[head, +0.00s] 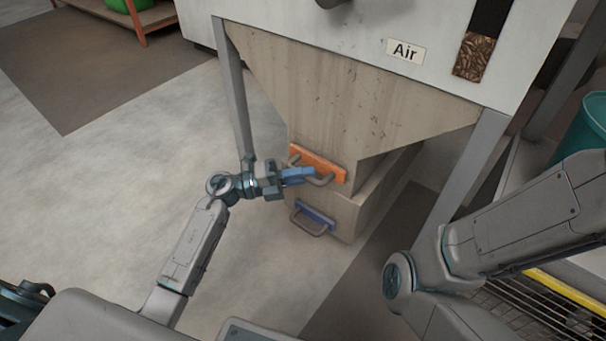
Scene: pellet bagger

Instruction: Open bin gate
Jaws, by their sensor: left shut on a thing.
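The pellet bin (340,90) has a tapered hopper that narrows down to a square outlet. An orange gate plate (332,172) with a grey handle (321,181) sits on the outlet front. Below it is a blue plate (318,216) with its own grey loop handle (307,224). My left gripper (306,175) reaches in from the left and is shut on the orange gate's handle; its blue fingers hide part of that handle. My right arm is at the right, but its gripper is not visible.
Grey legs (236,95) flank the hopper. A teal container (594,125) stands at the right, and a yellow-edged grate (540,310) lies lower right. The floor at left is clear.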

